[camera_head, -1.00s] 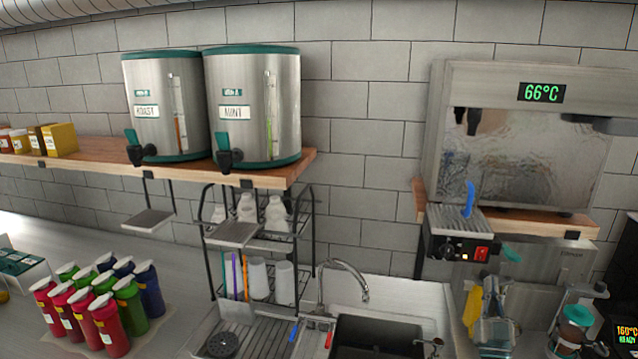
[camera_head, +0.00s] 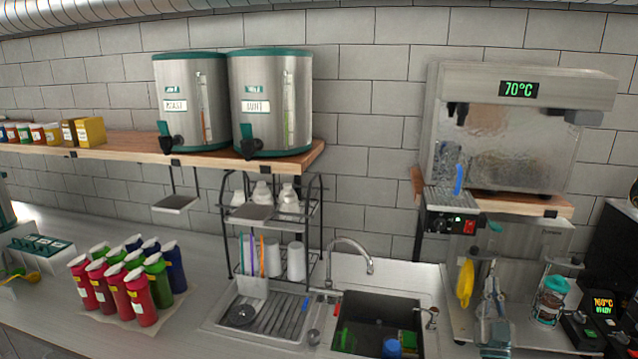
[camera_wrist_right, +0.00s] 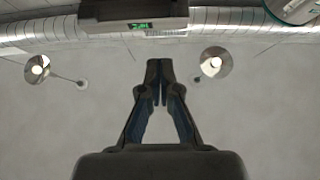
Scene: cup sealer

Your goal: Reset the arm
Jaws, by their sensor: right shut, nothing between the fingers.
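My left gripper is in neither view.
A steel machine (camera_head: 583,83) reading 70°C stands on the right shelf. A cup (camera_head: 550,300) and a dark device (camera_head: 594,318) with a lit display stand at lower right. The sink (camera_head: 434,344) is left of the gripper. Coloured bottles (camera_head: 141,296) stand at left.

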